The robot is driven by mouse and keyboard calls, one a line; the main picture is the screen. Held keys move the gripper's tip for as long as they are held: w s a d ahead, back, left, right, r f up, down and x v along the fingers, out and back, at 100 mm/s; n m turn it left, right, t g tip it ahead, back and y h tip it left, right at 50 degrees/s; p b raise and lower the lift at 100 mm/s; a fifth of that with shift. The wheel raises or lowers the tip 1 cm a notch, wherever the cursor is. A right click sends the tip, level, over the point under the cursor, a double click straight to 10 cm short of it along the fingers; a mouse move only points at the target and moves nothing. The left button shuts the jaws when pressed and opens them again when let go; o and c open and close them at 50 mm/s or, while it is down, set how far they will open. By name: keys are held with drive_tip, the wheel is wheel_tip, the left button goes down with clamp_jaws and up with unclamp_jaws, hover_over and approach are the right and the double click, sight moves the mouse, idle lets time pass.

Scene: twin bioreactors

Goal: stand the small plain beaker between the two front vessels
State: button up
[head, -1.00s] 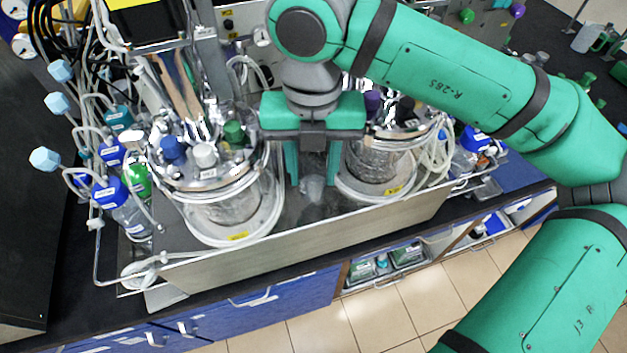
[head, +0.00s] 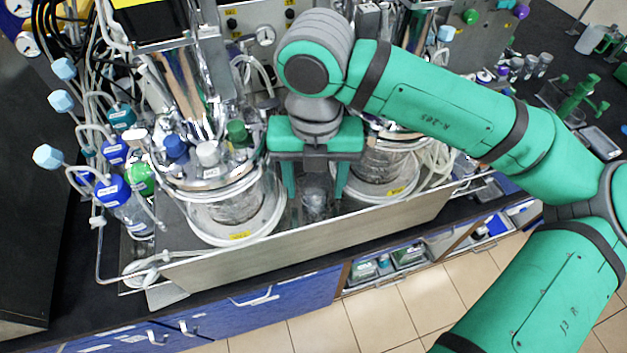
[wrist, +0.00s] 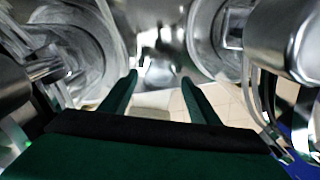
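The small clear beaker (head: 316,203) is in the gap between the left front vessel (head: 232,205) and the right front vessel (head: 385,175), on the metal tray. It looks upright, but its base is hard to make out. My gripper (head: 315,192) points down into this gap, with one finger on each side of the beaker. The fingers look spread, with space between them and the glass. In the wrist view, my gripper's fingertips (wrist: 160,76) are apart; a shiny, blurred shape lies beyond them, and I cannot tell the beaker from reflections.
The tray's front wall (head: 310,240) rises before the vessels. Blue-capped bottles (head: 115,195) and tubing crowd the left. White tubing (head: 440,160) coils beside the right vessel. Behind my gripper stands a control panel (head: 255,30). Free room around my fingers is narrow.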

drive_tip(key=shift+d, duration=0.1)
wheel_tip(320, 180, up, 12)
drive_tip(key=shift+r, duration=0.2)
idle(0.4)
